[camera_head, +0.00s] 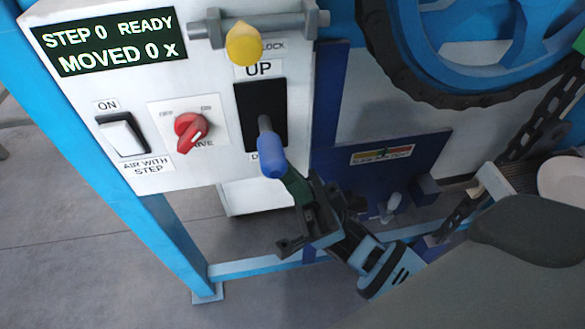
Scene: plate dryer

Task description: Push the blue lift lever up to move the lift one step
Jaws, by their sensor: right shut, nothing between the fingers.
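The blue lift lever (270,156) comes out of a black slot plate (259,103) on the white control panel. UP is printed above the slot, and a partly covered label sits below it. The lever's blue grip points down toward the viewer. My right gripper (294,190) is shut and empty, just below the lever grip. Its tip overlaps the grip's lower end in the picture; I cannot tell if they touch. The display (109,45) reads STEP 0 READY, MOVED 0 x. My left gripper is not in view.
A red rotary knob (190,129) and a white rocker switch (121,135) sit left of the lever. A yellow knob (243,44) and grey lock bar are above it. A large blue wheel (470,42) is at upper right. Open floor shows at lower left.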

